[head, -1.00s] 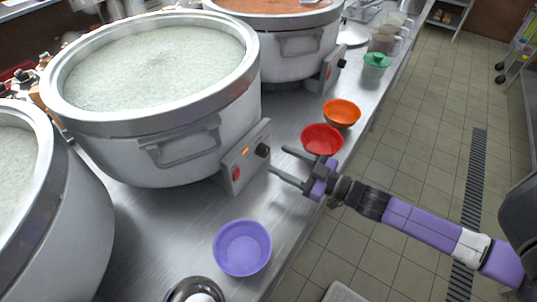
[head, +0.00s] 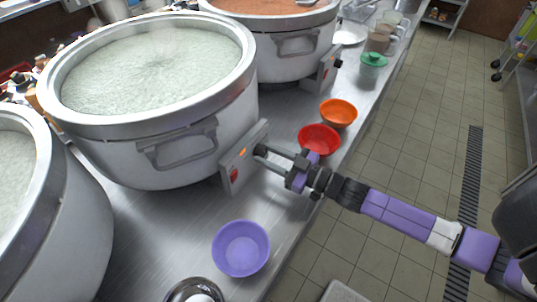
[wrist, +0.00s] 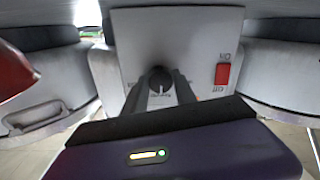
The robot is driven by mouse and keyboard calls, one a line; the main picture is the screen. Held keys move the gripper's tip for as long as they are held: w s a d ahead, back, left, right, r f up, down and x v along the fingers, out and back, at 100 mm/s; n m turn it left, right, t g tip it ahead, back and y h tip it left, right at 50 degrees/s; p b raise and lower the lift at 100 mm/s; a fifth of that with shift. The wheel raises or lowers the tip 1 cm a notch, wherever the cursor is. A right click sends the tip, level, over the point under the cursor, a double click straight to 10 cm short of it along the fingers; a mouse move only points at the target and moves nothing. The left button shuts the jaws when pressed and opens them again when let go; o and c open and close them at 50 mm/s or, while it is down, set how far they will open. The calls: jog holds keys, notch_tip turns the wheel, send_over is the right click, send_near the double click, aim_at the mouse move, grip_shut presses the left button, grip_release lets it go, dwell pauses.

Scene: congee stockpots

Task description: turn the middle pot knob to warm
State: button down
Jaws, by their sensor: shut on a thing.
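The middle pot (head: 180,125) is a large steel stockpot full of pale congee. Its control box (head: 243,158) faces the counter's front edge, with an orange light and a red switch (head: 234,175). The red switch also shows right of the knob in the wrist view (wrist: 222,74). The dark round knob (wrist: 160,80) has a pale pointer mark and small lettering around it, too small to read fully. My gripper (head: 265,156) is at the box, its two fingers shut on the knob, one on each side. The head view mostly hides the knob behind the fingertips.
A red bowl (head: 319,138) stands close beside my gripper, with an orange bowl (head: 338,113) behind it. A purple bowl (head: 241,248) sits nearer on the counter. Another pot (head: 275,45) with reddish content stands behind, and one (head: 40,215) at left.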

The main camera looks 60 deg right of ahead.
jog(key=shift+n, duration=0.3)
jog(key=n, duration=0.2)
jog(key=shift+r+n+p, duration=0.1)
jog(key=shift+n+p, duration=0.3)
jog(key=n, duration=0.3)
jog(key=shift+n, duration=0.3)
jog(key=n, duration=0.3)
jog(key=shift+p, duration=0.35)
jog(key=shift+n+h, duration=0.3)
jog(key=shift+n, duration=1.5)
jog(key=shift+g, duration=0.3)
jog(key=c, duration=1)
grip_release()
